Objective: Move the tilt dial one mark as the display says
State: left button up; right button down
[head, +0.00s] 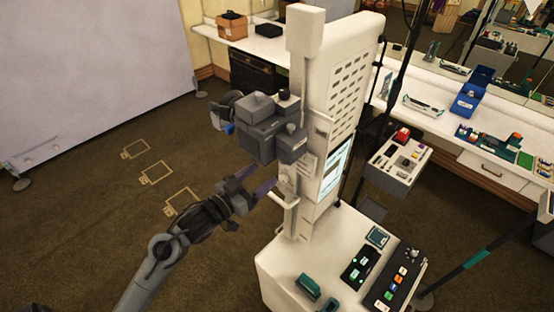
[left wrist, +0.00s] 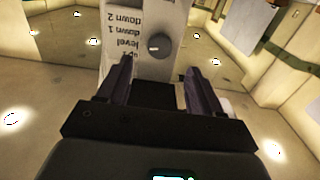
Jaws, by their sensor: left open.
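The tilt dial (left wrist: 158,46) is a round grey knob on a pale panel in the left wrist view. A pale line on it runs roughly sideways; I cannot tell exactly which mark it points to. Upside-down labels (left wrist: 113,36) beside it include "level", "down 1" and "down 2". My left gripper (head: 262,178) is open and empty, its dark purple fingers facing the white column (head: 303,110). In the left wrist view the fingers (left wrist: 157,68) lie either side of the dial, short of it. The display (head: 336,170) on the column's side is lit but unreadable. My right gripper is not seen.
A dark grey boxy camera-like unit (head: 268,135) juts from the column above my left gripper. A white handle (head: 285,203) sticks out beside it. The white base (head: 272,265) carries button panels (head: 400,280) and a green stapler-like object (head: 308,287). Open carpet lies left.

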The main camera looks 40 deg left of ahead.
pick_arm(q)
jog(key=w+p, duration=0.1)
jog(key=w, duration=0.6)
jog(key=shift+w+d+p, duration=0.2)
jog(key=shift+w+p, duration=0.1)
jog(key=c, duration=1.1)
jog(key=shift+o, duration=0.2)
jog(key=shift+m, duration=2)
jog(key=o, duration=1.1)
jog(key=shift+c, duration=0.2)
jog(key=shift+s, duration=0.15)
